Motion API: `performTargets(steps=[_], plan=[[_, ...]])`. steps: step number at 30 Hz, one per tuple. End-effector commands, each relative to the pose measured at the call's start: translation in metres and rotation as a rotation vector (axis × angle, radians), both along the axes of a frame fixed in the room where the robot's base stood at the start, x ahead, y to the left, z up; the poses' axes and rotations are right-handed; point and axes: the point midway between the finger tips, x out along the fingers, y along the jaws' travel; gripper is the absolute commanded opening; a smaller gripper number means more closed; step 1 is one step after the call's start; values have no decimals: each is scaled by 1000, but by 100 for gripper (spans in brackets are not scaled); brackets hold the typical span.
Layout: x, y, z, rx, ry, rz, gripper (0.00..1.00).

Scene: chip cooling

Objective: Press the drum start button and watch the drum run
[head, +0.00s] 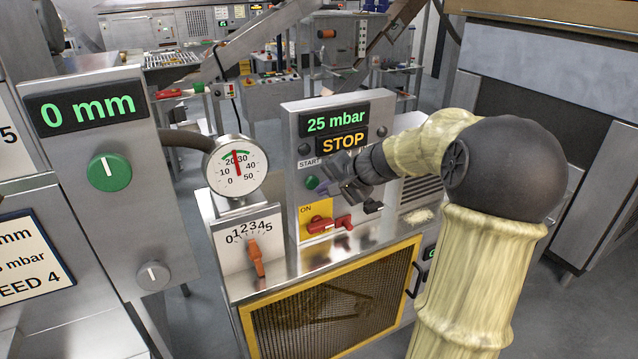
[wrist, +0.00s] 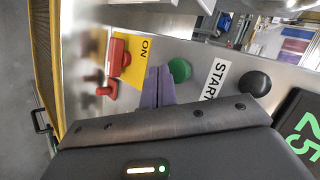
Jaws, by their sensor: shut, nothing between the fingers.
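The green start button (head: 312,182) is on the upright steel control panel (head: 294,118), below a START label. It also shows in the wrist view (wrist: 180,70), clear of my fingers. My gripper (head: 324,188) is shut and empty in front of the panel. In the wrist view its purple fingertips (wrist: 158,70) are close beside the button, on the side towards the yellow ON plate. I cannot tell whether they touch anything. The panel displays read 25 mbar (head: 336,122) and STOP (head: 342,143). The drum itself cannot be made out.
A red switch (head: 328,222) sits on the yellow ON plate just below the button. A round gauge (head: 236,166) and an orange lever (head: 256,258) on a 0–5 scale stand left. A yellow-framed mesh guard (head: 330,300) is below. A 0 mm cabinet (head: 92,170) is far left.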

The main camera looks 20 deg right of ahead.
Motion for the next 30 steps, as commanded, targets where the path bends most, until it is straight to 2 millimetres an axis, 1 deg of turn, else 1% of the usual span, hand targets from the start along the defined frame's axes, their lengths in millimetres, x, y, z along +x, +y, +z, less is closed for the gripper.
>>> performTargets(steps=[4,16,24,30], plan=[[1,3,0,0,0,5,0],[-1,-6,0,0,0,-11,0],[7,-7,0,0,0,-11,0],[8,-6,0,-1,1,-8,0]])
